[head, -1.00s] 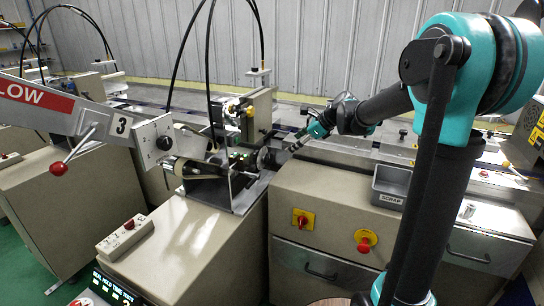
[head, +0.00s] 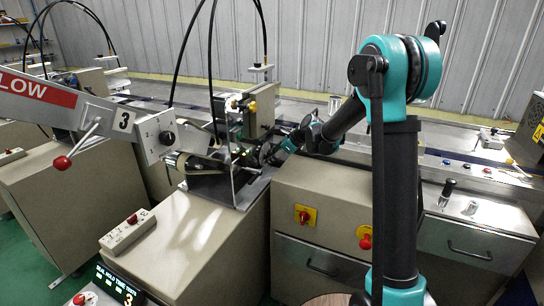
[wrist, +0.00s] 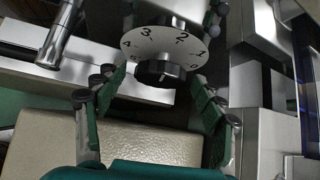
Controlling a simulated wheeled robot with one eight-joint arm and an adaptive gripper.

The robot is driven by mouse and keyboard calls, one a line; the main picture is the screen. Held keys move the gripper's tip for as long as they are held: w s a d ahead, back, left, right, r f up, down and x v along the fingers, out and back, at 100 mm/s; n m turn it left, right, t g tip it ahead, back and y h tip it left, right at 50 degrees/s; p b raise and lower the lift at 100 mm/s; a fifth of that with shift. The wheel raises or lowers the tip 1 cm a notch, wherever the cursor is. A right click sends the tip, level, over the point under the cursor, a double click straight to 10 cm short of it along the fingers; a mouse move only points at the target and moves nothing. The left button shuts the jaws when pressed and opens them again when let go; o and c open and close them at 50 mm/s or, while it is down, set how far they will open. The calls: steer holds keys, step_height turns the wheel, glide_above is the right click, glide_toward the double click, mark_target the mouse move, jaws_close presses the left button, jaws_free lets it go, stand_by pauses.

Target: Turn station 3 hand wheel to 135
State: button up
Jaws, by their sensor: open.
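No 135 mark is readable. My gripper (wrist: 157,78) is open, its green fingers on either side of the knob, with gaps visible. In the head view my gripper (head: 272,155) is at the right side of the station 3 head, where the wheel is mostly hidden.
A metal bracket plate (head: 236,190) stands close to my gripper. The red-knobbed lever (head: 62,163) and a control box (head: 127,232) are at the left. A beige cabinet with a yellow-and-red switch (head: 305,215) lies below my arm. Black cables hang above the station.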

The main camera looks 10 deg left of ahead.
steer(key=shift+w+a+f, duration=0.15)
steer(key=shift+a+f, duration=0.1)
steer(key=shift+f, duration=0.05)
steer(key=c, duration=1.2)
steer(key=shift+o, duration=0.2)
steer(key=shift+n+t+h, duration=0.3)
steer(key=shift+n+t, duration=0.4)
steer(key=shift+t, duration=0.4)
steer(key=shift+n+t, duration=0.6)
steer(key=shift+t, duration=0.5)
